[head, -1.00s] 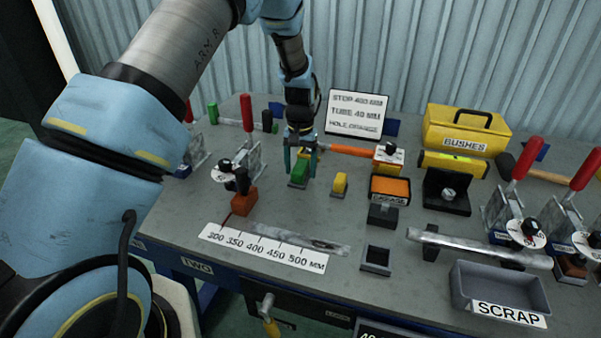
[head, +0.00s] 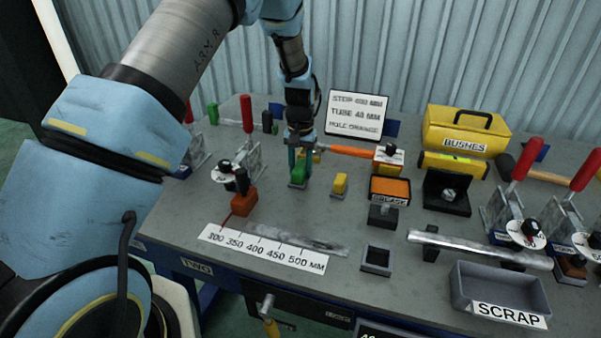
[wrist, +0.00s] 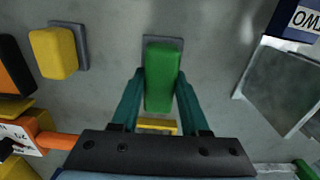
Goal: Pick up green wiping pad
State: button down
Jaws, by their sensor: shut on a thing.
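The green wiping pad (head: 298,175) is a small green block over a grey base plate on the bench. In the wrist view the pad (wrist: 162,76) lies between the two teal fingers, with the grey plate (wrist: 163,41) showing at its far end. My gripper (head: 301,168) points down from above and is shut on the pad, one finger on each side. In the wrist view my gripper (wrist: 158,98) touches both long sides of the pad. I cannot tell whether the pad is clear of its plate.
A yellow pad (head: 340,183) on its own plate stands close to the right. A toggle clamp with an orange-brown block (head: 243,201) is to the left. An orange-handled tool (head: 348,151) lies behind. A ruler strip (head: 262,246) and tube lie in front.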

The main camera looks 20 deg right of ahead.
aim_at(301, 166)
jog(key=shift+r, duration=0.1)
notch_tip(301, 166, up, 10)
jog(key=b, duration=0.2)
jog(key=shift+b, duration=0.4)
